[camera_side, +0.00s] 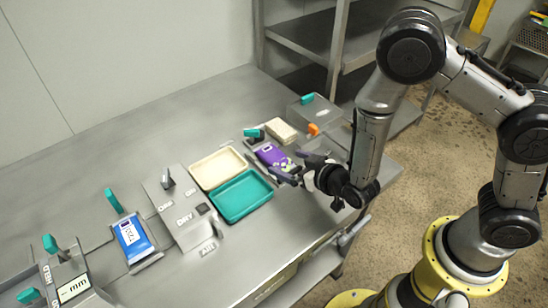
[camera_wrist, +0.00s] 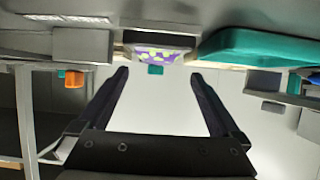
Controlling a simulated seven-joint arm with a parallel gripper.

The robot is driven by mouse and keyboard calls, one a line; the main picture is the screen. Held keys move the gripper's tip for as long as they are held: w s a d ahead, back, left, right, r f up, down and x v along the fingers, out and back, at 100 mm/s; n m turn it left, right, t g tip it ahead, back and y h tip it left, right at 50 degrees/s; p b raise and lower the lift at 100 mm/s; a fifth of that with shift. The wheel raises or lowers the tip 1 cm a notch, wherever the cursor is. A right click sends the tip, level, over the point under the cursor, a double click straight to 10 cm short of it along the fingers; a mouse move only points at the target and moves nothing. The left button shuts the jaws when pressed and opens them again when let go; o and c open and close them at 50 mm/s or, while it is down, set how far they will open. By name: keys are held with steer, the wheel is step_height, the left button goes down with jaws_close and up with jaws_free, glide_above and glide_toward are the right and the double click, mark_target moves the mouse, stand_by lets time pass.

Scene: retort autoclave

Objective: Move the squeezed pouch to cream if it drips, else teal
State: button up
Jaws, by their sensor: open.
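A purple pouch (camera_side: 270,155) with pale yellow-green spots lies in a small metal fixture right of the trays. It also shows in the wrist view (camera_wrist: 157,55). My gripper (camera_side: 284,163) is open beside this pouch, its fingers pointing toward it. In the wrist view the pouch lies beyond the gap between the empty fingertips (camera_wrist: 160,76). The cream tray (camera_side: 217,168) and teal tray (camera_side: 242,196) lie side by side, both empty. A blue pouch (camera_side: 132,239) rests on a plate further left. I cannot tell whether any pouch drips.
A grey panel (camera_side: 186,212) with a lever and a "DRY" label stands between the blue pouch and the trays. A teal-handled fixture (camera_side: 66,278) is at far left. A beige block (camera_side: 282,131) and an orange part (camera_side: 313,129) sit behind the purple pouch. The table's back is clear.

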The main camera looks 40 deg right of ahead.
mark_target(276, 157)
steer(key=shift+d+x, duration=0.2)
steer(key=shift+x, duration=3)
steer(key=shift+s, duration=0.1)
steer(key=shift+c, duration=0.2)
steer(key=c, duration=1.5)
steer(key=shift+o, duration=0.2)
